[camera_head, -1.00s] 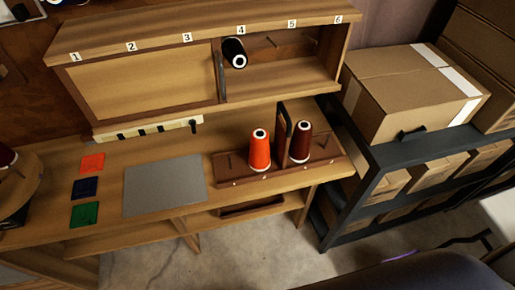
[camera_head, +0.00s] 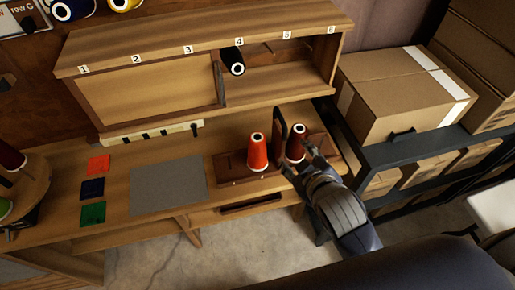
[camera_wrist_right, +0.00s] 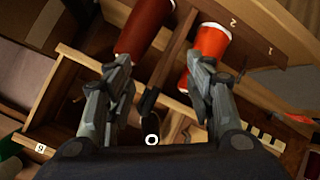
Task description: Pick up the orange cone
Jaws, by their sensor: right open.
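The orange cone (camera_head: 258,153) stands upright on the brown rack (camera_head: 229,163) at the right of the workbench. In the right wrist view the orange cone (camera_wrist_right: 212,42) is at upper right, partly behind one finger. A dark red cone (camera_head: 297,141) stands just right of it, beyond an upright divider; it also shows in the wrist view (camera_wrist_right: 146,27). My right gripper (camera_head: 301,161) is open and empty, in front of the dark red cone and right of the orange one. Its fingers (camera_wrist_right: 160,62) are spread wide. My left gripper is out of view.
The divider (camera_head: 280,133) stands between the two cones. The numbered cabinet (camera_head: 145,82) overhangs the bench and holds a black cone (camera_head: 237,66). A grey mat (camera_head: 168,187) and coloured squares lie left. Cardboard boxes (camera_head: 400,92) sit on a shelf at right.

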